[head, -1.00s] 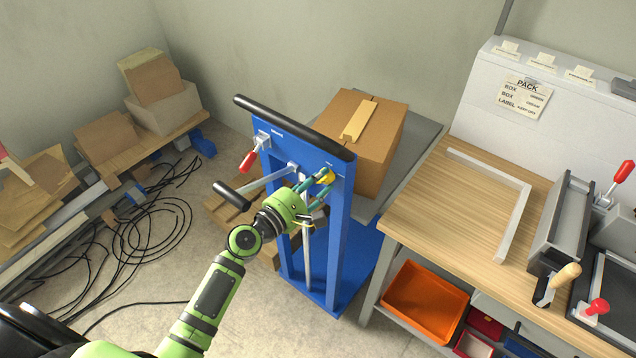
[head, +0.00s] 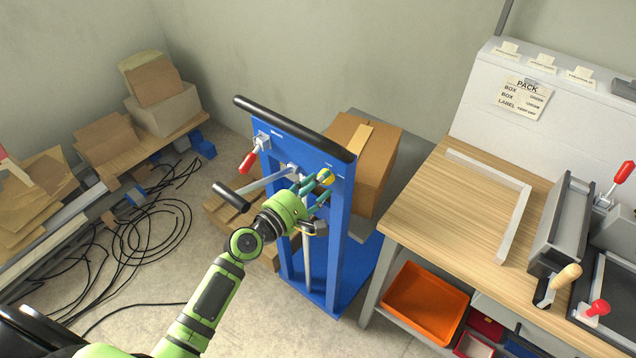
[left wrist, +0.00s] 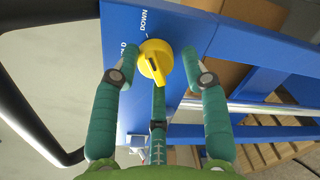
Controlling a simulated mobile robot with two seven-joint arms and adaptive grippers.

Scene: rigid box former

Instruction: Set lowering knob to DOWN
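The yellow lowering knob (head: 326,177) is on the blue upright panel of the lift frame (head: 341,205). In the left wrist view the knob (left wrist: 156,60) sits below the printed word DOWN (left wrist: 144,20), with a partly hidden label ending in LD to its left. My left gripper (head: 318,188) faces the knob. In the left wrist view its fingers (left wrist: 157,65) are spread on both sides of the knob, with visible gaps. My right gripper is not in view.
A cardboard box (head: 372,160) is behind the frame. A red-handled lever (head: 250,160) and a black-gripped bar (head: 231,196) are on its left. A wooden workbench (head: 440,215) stands to the right. Black cables (head: 150,235) lie on the floor at left.

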